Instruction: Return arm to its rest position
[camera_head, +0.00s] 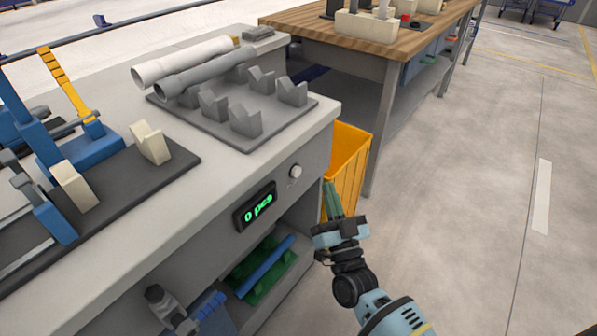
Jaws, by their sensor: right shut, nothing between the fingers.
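My right gripper (331,188) is at the lower middle, beside the front edge of the workbench (317,124). Its narrow green fingers are shut and empty and point up the picture. They overlap the yellow bin (349,160) in the view, and I cannot tell whether they touch it. My right arm (388,312) comes in from the bottom edge. My left gripper is not clearly in view. A white pipe (182,62) and a grey pipe (205,74) lie side by side at the back of a grey rack plate (220,128) with V-shaped supports.
A blue fixture with a yellow handle (66,82) stands at the left of the bench. A counter display (256,206) reads "0 pcs" on the bench front. A wooden-topped table (300,20) stands behind. The floor (480,200) at right is clear.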

